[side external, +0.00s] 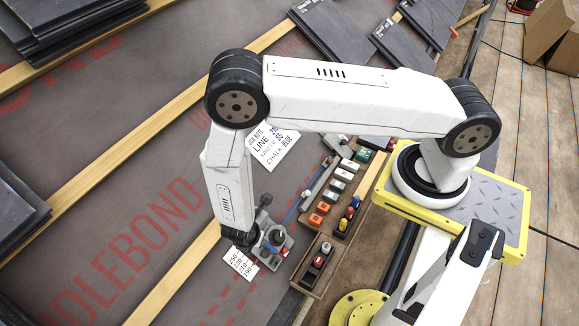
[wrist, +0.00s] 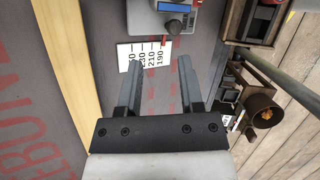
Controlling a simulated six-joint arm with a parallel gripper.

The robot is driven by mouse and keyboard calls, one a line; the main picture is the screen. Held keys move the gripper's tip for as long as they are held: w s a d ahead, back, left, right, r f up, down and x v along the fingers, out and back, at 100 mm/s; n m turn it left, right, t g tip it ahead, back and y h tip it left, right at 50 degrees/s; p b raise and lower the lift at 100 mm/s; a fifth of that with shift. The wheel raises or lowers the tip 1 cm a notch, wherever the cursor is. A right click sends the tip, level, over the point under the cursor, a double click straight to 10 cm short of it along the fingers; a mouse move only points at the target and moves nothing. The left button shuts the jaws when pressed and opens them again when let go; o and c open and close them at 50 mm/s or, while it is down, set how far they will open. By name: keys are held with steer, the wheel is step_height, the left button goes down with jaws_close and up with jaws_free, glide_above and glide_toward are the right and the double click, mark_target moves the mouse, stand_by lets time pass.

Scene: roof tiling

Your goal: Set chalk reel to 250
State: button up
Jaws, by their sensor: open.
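A grey device with a dark round part, which looks like the chalk reel (side external: 274,244), sits by the front batten in the side view. Its lower part also shows at the top of the wrist view (wrist: 205,18), with a dark knob (wrist: 174,25). A white card (side external: 240,263) with marks 250, 230, 210 and 190 lies beside it; it shows in the wrist view too (wrist: 152,52), its left end partly covered by a finger. My gripper (wrist: 160,70) is open and empty, its fingers pointing at the card and knob. In the side view my gripper (side external: 242,245) is beside the reel; contact is unclear.
A wooden tray (side external: 303,285) with several coloured parts stands right of the reel. A white note (side external: 272,148) reads LINE, SPACER 55, CHALK BLUE; the top is partly hidden by my arm. Slate stacks (side external: 70,22) lie on the roof. Yellow battens (side external: 110,170) cross the membrane.

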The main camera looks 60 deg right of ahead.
mark_target(265, 254)
steer(key=f+n, duration=0.1)
steer(key=s+f, duration=0.1)
steer(key=f, duration=0.1)
steer(key=s+a+f+n, duration=0.1)
steer(key=shift+s+f+n, duration=0.15)
steer(key=shift+f+n, duration=0.15)
steer(key=shift+f, duration=0.1)
steer(key=shift+d+f, duration=0.1)
steer(key=shift+x, duration=3.8)
jaws_close()
